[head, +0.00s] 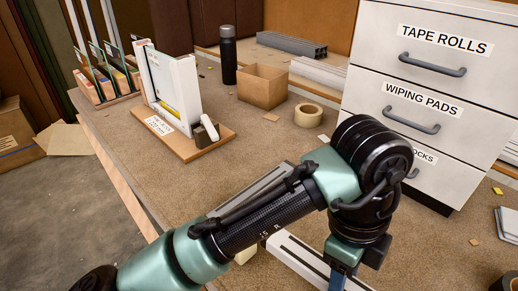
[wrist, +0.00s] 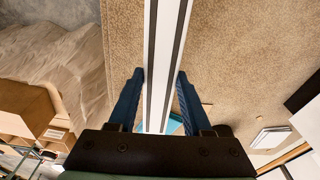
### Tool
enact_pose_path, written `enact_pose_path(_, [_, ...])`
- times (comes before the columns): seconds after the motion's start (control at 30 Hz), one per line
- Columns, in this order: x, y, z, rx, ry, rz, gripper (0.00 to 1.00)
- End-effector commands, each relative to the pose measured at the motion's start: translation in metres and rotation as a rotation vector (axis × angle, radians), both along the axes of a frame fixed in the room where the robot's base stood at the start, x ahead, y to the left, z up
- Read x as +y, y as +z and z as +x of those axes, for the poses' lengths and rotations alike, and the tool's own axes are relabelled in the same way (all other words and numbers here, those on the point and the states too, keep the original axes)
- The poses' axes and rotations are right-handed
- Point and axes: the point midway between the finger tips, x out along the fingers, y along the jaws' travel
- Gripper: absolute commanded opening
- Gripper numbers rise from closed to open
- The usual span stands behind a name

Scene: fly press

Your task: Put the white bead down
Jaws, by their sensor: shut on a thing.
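The white bead (wrist: 166,50) is a long straight white strip with dark lines along it. In the wrist view it runs from the top edge down between the two blue fingers of my gripper (wrist: 160,78), which is shut on it. In the head view a white strip (head: 297,258) with a dark line reaches my gripper (head: 340,278) at the bottom edge. The fingertips are cut off there. Another pale strip (head: 268,182) shows behind my arm, partly hidden. I cannot tell how high the held bead is above the brown bench top (head: 290,140).
A wooden stand with a white panel (head: 176,85), a cardboard box (head: 262,88), a tape roll (head: 308,115) and a black bottle (head: 228,55) stand on the bench. A white drawer unit (head: 425,95) rises at the right. The bench's left edge drops to the floor.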

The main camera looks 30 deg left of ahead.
Motion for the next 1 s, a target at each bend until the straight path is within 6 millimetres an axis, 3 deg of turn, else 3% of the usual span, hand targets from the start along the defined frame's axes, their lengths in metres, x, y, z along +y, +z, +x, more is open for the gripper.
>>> enact_pose_path(0.3, [-0.003, 0.0, 0.0, 0.001, -0.085, -0.001, 0.0])
enact_pose_path(0.6, [-0.003, -0.051, -0.001, 0.002, -0.082, -0.001, 0.0])
enact_pose_path(0.77, [-0.003, -0.063, 0.0, 0.001, -0.081, -0.001, 0.0])
enact_pose_path(1.0, [-0.003, -0.094, -0.001, 0.002, -0.081, -0.001, 0.0])
